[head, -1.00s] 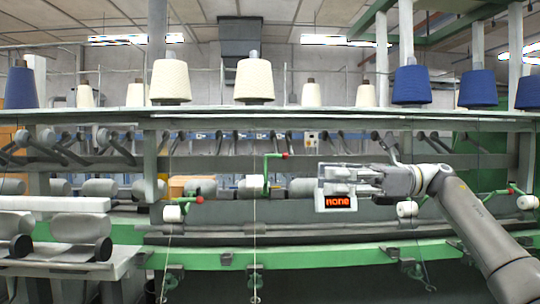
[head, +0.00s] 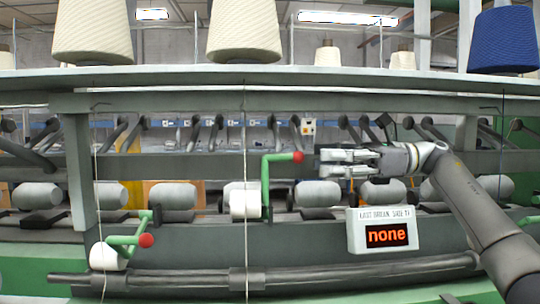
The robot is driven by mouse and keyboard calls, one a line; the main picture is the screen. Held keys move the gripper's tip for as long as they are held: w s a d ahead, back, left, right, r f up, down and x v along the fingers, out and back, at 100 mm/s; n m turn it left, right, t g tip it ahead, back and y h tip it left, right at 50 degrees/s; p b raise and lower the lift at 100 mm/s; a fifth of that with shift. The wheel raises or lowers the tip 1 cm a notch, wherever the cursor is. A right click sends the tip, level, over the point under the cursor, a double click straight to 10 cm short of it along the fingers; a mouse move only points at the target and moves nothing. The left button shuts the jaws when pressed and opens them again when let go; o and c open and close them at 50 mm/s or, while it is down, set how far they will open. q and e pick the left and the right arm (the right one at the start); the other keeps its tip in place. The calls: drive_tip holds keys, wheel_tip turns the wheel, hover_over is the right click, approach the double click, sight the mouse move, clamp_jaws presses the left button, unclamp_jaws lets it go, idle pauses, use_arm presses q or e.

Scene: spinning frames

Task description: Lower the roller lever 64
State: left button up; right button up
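A green roller lever (head: 265,185) with a red knob (head: 298,157) stands raised at the middle of the head view, beside a white roller (head: 245,204). A second green lever (head: 125,239) sits lower at the left, its red knob (head: 146,240) near another white roller (head: 108,256). I can read no number 64 on either. My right gripper (head: 326,162) reaches in from the right. Its fingertips point left, just right of the raised knob in the picture; I see no contact. Nothing shows between its fingers, but their opening is unclear. My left gripper is not in view.
A display (head: 384,230) reading "none" is below my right gripper. A long shelf (head: 300,80) with yarn cones crosses above. Thin threads hang down, one (head: 246,120) close to the raised lever. A dark bar (head: 190,278) runs along the front.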

sight(268, 157)
drive_tip(key=a, duration=0.4)
drive_tip(key=shift+s+a+r+p, duration=0.3)
drive_tip(key=shift+s+a+r, duration=0.05)
drive_tip(key=shift+s+a, duration=0.05)
drive_tip(key=a, duration=0.3)
drive_tip(key=a+p, duration=0.1)
drive_tip(key=a, duration=0.1)
drive_tip(key=shift+w+a+f, duration=0.1)
drive_tip(key=shift+w+a, duration=0.05)
drive_tip(key=shift+w, duration=0.2)
drive_tip(key=shift+s+a, duration=0.1)
drive_tip(key=shift+a, duration=0.25)
drive_tip(key=shift+c, duration=0.2)
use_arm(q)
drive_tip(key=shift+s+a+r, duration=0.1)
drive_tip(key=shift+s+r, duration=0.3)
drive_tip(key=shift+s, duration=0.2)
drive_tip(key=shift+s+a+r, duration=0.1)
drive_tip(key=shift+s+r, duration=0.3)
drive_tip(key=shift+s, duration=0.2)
use_arm(e)
clamp_jaws()
